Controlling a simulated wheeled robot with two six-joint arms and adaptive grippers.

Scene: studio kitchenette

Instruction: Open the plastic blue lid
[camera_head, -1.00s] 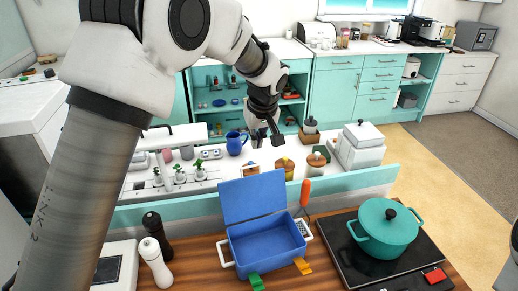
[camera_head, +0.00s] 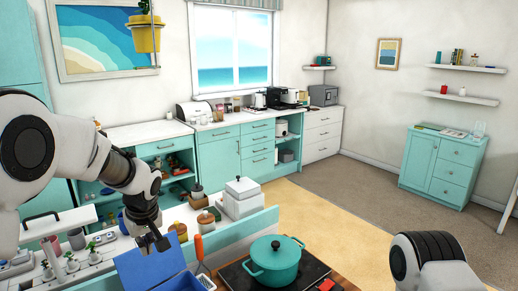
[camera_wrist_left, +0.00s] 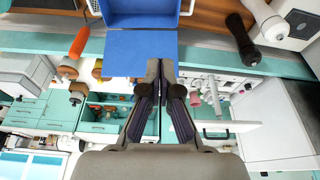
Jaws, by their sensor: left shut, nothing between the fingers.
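The blue plastic lid (camera_head: 152,266) stands raised at the back of its blue box (camera_head: 184,284), which is mostly cut off by the bottom edge of the head view. My left gripper (camera_head: 163,243) is shut and empty at the lid's top edge. Its fingertips also show by the lid in the wrist view (camera_wrist_left: 161,66); I cannot tell whether they touch it. My right gripper is out of view.
A teal pot (camera_head: 274,262) stands on the black hob, right of the box. An orange-handled tool (camera_head: 199,248) is upright beside the box. A white canister (camera_head: 240,198) and wooden-lidded jars stand behind. A black mill (camera_wrist_left: 243,38) shows in the wrist view.

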